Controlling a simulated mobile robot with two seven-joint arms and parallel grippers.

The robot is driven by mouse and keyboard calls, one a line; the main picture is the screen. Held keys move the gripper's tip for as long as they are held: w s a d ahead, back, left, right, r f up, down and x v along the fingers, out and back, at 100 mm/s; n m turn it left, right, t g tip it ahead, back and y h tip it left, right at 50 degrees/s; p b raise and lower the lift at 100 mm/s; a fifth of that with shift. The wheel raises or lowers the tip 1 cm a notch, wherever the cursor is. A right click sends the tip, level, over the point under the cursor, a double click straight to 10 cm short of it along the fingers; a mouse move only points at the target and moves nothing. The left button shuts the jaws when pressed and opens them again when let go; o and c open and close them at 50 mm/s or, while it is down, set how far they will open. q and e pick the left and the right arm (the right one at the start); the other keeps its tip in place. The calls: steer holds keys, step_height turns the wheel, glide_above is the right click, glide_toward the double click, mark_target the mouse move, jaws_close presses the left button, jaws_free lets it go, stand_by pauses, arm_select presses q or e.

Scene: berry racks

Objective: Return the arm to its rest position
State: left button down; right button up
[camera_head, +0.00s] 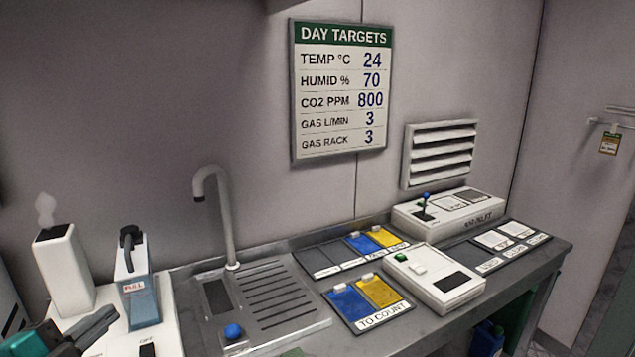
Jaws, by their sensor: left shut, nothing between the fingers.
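My left gripper (92,326) shows in the bottom left corner of the head view. Its dark fingers are shut and hold nothing. Its teal and black body is partly cut off by the frame edge. The fingers are over or beside a white unit (165,335) at the left end of the counter; I cannot tell whether they touch it. My right gripper is not in view.
A white dispenser (63,272) and a blue-white device with a black handle (137,285) stand close by the left gripper. A tap (228,220) rises behind the sink drainer (268,295).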

arm_select(q)
steer(key=s+f+n+g+y, duration=0.2)
steer(key=f+n, duration=0.1)
steer(key=f, duration=0.1)
steer(key=s+f+n+g+y, duration=0.2)
steer(key=s+f+n, duration=0.1)
steer(key=f+n, duration=0.1)
steer(key=s+a+f+n+g+y, duration=0.1)
steer(key=s+f+n+g+y, duration=0.1)
steer(key=s+f+n, duration=0.1)
step_height(320, 180, down, 2)
steer(key=shift+s+f+n+y, duration=0.15)
steer(key=shift+f+n+y, duration=0.1)
steer(key=shift+n+y, duration=0.2)
steer(key=s+d+f+n+g+h, duration=0.35)
steer(key=s+d+f+g, duration=0.35)
steer(key=s+d, duration=0.4)
steer(key=w+d+f+m+t+h+b, duration=0.1)
steer(key=w+d+f+t, duration=0.1)
steer(key=w+f+t, duration=0.5)
step_height(320, 180, down, 2)
steer(key=shift+w+d+f+h, duration=0.15)
steer(key=shift+w+d+h, duration=0.1)
steer(key=shift+d+h, duration=0.1)
steer(key=shift+w, duration=0.1)
